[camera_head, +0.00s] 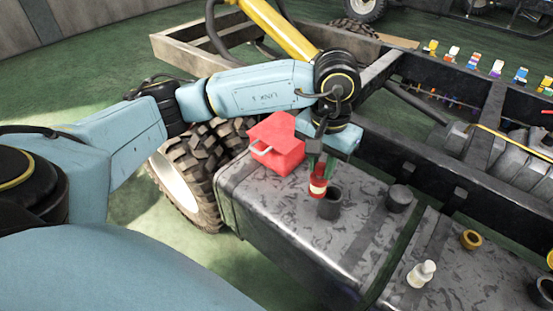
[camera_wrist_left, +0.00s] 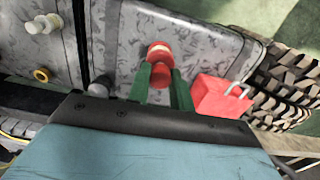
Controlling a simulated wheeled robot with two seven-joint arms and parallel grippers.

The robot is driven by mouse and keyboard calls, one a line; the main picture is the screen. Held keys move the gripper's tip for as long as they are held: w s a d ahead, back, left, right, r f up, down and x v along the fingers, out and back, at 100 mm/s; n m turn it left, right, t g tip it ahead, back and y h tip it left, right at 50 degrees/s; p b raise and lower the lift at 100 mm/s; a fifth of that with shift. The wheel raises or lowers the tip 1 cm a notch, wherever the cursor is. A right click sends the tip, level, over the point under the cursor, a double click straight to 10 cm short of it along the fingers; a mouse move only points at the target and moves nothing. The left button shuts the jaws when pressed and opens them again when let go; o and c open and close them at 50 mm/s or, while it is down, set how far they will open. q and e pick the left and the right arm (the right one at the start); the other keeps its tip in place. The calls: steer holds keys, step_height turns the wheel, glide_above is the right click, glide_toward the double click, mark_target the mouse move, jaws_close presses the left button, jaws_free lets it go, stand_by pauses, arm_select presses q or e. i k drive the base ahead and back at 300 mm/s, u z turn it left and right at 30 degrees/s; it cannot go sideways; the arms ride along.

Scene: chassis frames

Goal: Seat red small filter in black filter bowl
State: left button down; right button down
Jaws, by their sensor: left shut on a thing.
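The red small filter (camera_head: 318,188), red with a pale band, is held by my left gripper (camera_head: 320,172). It also shows in the left wrist view (camera_wrist_left: 159,54), between the green fingers (camera_wrist_left: 161,88), which are shut on it. The black filter bowl (camera_head: 330,206) stands upright on the grey mottled tank top (camera_head: 285,205). In the head view the filter is at the bowl's upper left and overlaps its left edge; I cannot tell its height above the tank. I cannot make out the bowl in the wrist view. My right gripper is not in view.
The tank's front left is clear.

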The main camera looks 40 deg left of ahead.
mark_target(329, 206)
steer(key=u, duration=0.85)
steer(key=k, duration=1)
steer(key=z, duration=0.8)
steer(key=i, duration=1)
steer(key=u, duration=0.05)
